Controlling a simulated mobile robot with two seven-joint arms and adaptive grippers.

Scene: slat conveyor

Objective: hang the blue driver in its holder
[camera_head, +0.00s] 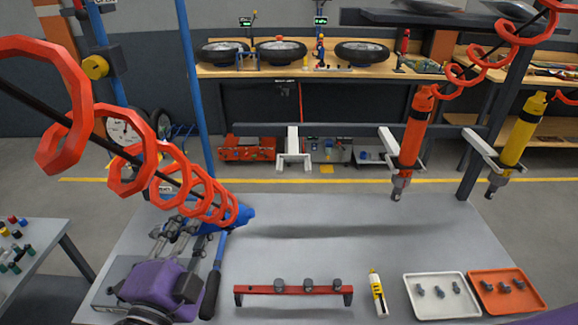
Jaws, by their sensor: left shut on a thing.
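The blue driver (236,216) hangs at the lower end of a red coiled hose (165,165), left of centre, and the coils partly cover it. My left gripper (196,232) is shut on the blue driver, above the left part of the grey table. An empty white forked holder (293,152) sits on the dark rail, to the right of the blue driver and farther back. An orange driver (413,135) and a yellow driver (522,132) hang upright in the two holders to its right. My right gripper is out of view.
A blue post (191,90) stands at left. The table's middle is clear.

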